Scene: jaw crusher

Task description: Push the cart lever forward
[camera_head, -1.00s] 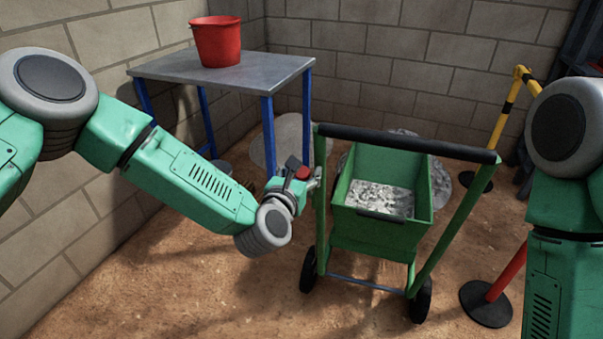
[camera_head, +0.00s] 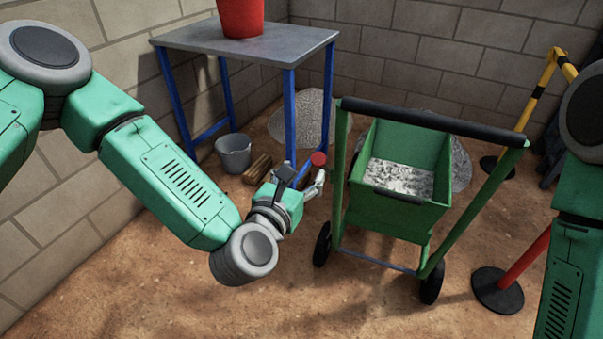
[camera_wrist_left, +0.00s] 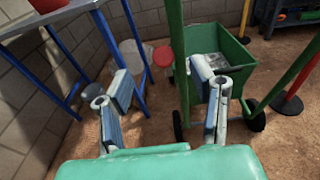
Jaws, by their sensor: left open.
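The green cart (camera_head: 398,215) stands in front of me, with a black bar (camera_head: 430,118) across its two green handle posts. A red round knob (camera_head: 318,159), possibly the lever's end, shows just left of the cart's left post. The red knob also shows in the left wrist view (camera_wrist_left: 163,57), beyond and between my fingers. My left gripper (camera_head: 306,182) is open and empty, left of the cart post and close to the knob. Its spread fingers show in the left wrist view (camera_wrist_left: 161,76). I cannot tell whether it touches the knob. My right gripper is out of view.
A metal table (camera_head: 255,42) with blue legs carries a red bucket (camera_head: 241,15) at the back left. A grey bucket (camera_head: 233,153) and wooden pieces (camera_head: 257,168) lie below it. A red post base (camera_head: 497,291) stands right of the cart. The floor in front is clear.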

